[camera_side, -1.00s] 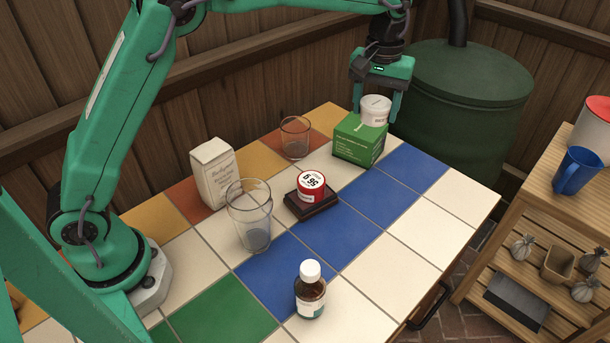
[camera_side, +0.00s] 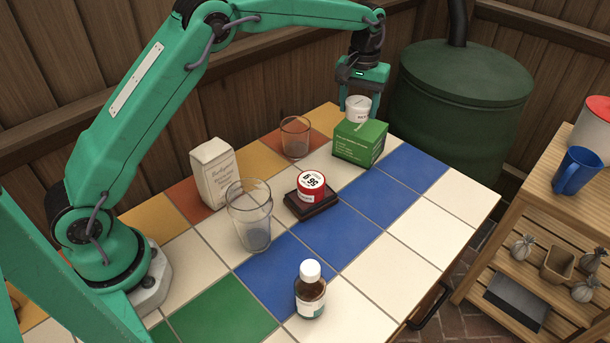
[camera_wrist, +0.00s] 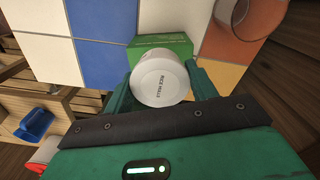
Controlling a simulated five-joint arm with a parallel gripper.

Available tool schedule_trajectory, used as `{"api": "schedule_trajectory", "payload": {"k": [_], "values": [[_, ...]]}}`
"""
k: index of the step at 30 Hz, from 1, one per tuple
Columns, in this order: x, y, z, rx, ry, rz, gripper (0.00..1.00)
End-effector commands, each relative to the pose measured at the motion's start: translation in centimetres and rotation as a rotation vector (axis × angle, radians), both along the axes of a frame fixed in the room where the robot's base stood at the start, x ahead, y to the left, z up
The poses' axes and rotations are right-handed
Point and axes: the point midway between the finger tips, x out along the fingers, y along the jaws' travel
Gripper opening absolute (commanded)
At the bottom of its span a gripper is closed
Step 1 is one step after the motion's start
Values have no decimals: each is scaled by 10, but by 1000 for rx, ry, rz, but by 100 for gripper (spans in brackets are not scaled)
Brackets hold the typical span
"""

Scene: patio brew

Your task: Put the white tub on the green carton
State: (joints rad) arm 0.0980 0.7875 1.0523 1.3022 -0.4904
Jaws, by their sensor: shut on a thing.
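The white tub (camera_side: 358,108) is upright between the fingers of my gripper (camera_side: 359,101), which is shut on it. In the side view the tub is at the top of the green carton (camera_side: 361,141), towards its left part. I cannot tell whether its base touches the carton. In the wrist view the tub's lid (camera_wrist: 160,82) faces the camera, with dark lettering on it. The green carton (camera_wrist: 172,42) shows behind the tub there, mostly hidden by it. The carton stands on the tiled table.
A clear glass (camera_side: 295,138) stands left of the carton. A red and white tin (camera_side: 311,185) sits on a dark block nearer the front. A taller glass (camera_side: 249,216), a pale box (camera_side: 213,172) and a brown bottle (camera_side: 310,290) also stand on the table. A dark green barrel (camera_side: 462,110) is behind right.

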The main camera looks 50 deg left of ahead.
Motion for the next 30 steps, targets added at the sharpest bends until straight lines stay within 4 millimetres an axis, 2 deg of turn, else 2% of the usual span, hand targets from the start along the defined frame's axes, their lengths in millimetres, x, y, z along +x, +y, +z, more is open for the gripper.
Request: {"api": "schedule_trajectory", "payload": {"k": [4,11,22,30], "values": [[6,8,-6,0,0,1,35],[6,9,-8,0,0,0,35],[5,8,-42,0,0,0,35],[5,8,-47,0,0,0,35]]}}
